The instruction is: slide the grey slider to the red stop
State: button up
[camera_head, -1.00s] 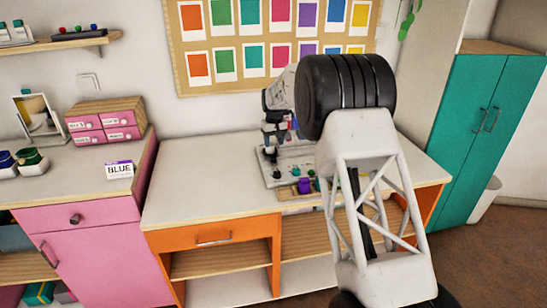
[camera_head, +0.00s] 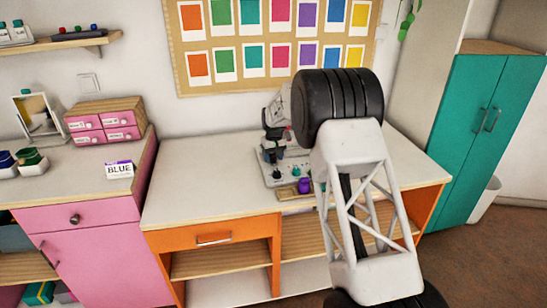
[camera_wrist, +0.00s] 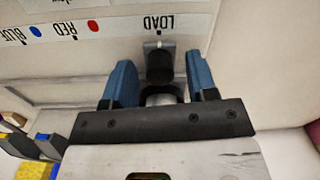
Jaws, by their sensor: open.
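The grey slider (camera_wrist: 160,66) shows in the wrist view as a dark grey knob on a lighter metal base, at the LOAD mark. The red stop (camera_wrist: 93,26) is a red dot beside the word RED on the white label strip, left of LOAD. My gripper (camera_wrist: 160,74) is open, its blue fingers on either side of the knob with visible gaps. I cannot tell how deep they reach around it. In the head view the board (camera_head: 268,170) stands on the bench, partly hidden by my arm; the slider cannot be made out there.
A blue dot (camera_wrist: 36,32) marked BLUE lies farther left on the strip. Yellow and blue blocks (camera_wrist: 38,170) show at the lower left of the wrist view. In the head view a purple object (camera_head: 305,185) is at the board's front. The bench (camera_head: 205,180) is clear to the left.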

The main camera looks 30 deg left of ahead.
grip_shut()
jog(key=w+d, duration=0.6)
dwell(0.4)
grip_release()
notch_tip(320, 180, up, 8)
dwell(0.9)
jog(key=shift+w+f, duration=0.1)
